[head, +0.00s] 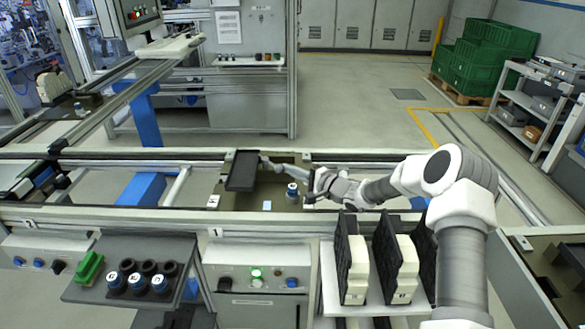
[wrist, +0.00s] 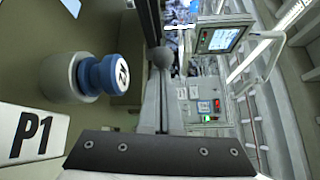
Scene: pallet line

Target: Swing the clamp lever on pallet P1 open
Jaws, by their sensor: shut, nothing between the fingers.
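Pallet P1 (head: 237,202) sits on the conveyor in the middle of the head view. Its P1 label (wrist: 35,137) shows at the left of the wrist view. In the head view the lever is small and hard to make out. My gripper (head: 313,185) is shut and empty at the pallet's right side, close to the lever; contact cannot be told.
A blue-topped piece (head: 292,190) sits in a grey holder on the pallet and shows large in the wrist view (wrist: 103,75). A dark flat block (head: 242,171) stands at the pallet's left. Black-and-cream parts (head: 354,268) stand in front, below my arm. Conveyor rails run across front and back.

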